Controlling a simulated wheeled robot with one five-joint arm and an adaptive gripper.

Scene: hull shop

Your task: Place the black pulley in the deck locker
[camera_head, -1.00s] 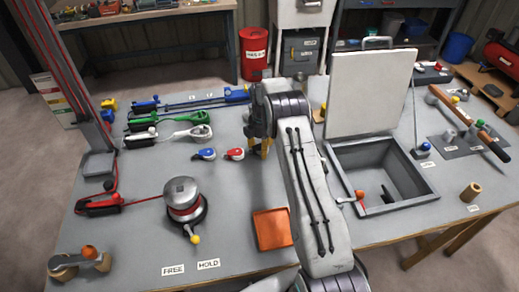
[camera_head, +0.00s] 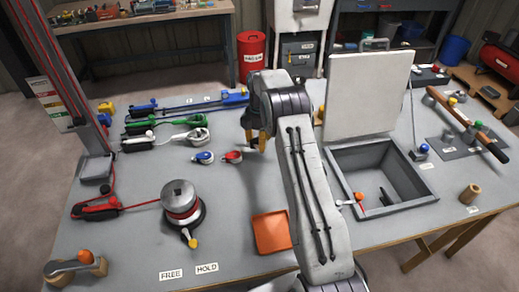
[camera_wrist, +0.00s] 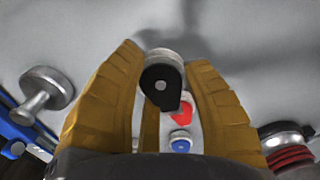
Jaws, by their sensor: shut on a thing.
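The black pulley (camera_wrist: 160,85) is between the two yellow-brown fingers of my gripper (camera_wrist: 167,60) in the wrist view, its pale top toward the fingertips. In the head view my gripper (camera_head: 254,140) hangs over the middle of the bench, right of the red pulley (camera_head: 232,157); the black pulley cannot be made out there. The deck locker (camera_head: 362,166) is a grey recessed box at the right, its pale lid (camera_head: 367,95) standing upright behind it. My gripper is well left of the locker opening.
A blue pulley (camera_head: 203,157) lies beside the red one. A winch (camera_head: 181,199) and an orange tray (camera_head: 272,233) stand nearer.

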